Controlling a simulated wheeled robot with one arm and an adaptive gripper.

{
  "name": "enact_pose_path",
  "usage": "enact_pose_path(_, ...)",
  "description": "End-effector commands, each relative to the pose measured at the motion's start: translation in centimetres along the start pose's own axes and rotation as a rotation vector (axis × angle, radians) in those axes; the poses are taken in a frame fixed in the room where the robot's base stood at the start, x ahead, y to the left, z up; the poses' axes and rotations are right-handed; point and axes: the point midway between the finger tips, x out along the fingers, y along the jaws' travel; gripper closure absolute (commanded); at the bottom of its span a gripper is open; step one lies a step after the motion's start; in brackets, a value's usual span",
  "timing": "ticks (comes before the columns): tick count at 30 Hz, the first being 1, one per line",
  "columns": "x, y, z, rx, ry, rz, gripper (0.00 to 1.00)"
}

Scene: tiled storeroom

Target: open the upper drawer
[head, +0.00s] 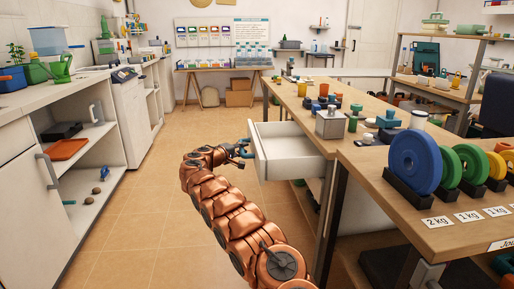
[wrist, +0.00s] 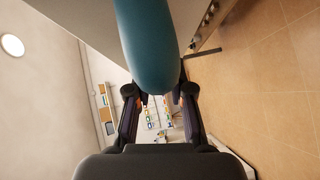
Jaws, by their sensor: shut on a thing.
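The upper drawer (head: 258,163) is white and stands pulled well out from the left side of the wooden table in the head view. Its inside looks empty. My gripper (head: 243,151) is at the drawer's front, on the outer side. In the wrist view my gripper (wrist: 160,94) has its two fingers on either side of the thick teal handle (wrist: 148,45) and is shut on it. The exact contact of the fingertips is partly hidden by the handle.
The wooden table (head: 383,160) carries blue, green and yellow discs (head: 413,162) in dark holders, plus several small items. A white counter (head: 50,100) with open shelves runs along the left. The tiled floor (head: 150,200) between them is clear.

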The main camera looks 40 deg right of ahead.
Motion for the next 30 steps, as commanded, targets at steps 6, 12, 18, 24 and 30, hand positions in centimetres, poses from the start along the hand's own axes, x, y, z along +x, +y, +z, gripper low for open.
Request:
enact_pose_path(6,-2.3,-0.7,-2.3,-0.002,0.003,-0.003,1.00)
enact_pose_path(12,-3.2,-1.1,-3.2,0.000,0.003,-0.003,1.00)
enact_pose_path(18,-3.5,-1.1,-3.6,-0.001,0.003,-0.001,1.00)
enact_pose_path(24,-3.5,-1.1,-3.6,-0.001,0.003,-0.001,1.00)
enact_pose_path(30,-3.5,-1.1,-3.5,-0.001,0.003,-0.001,0.71)
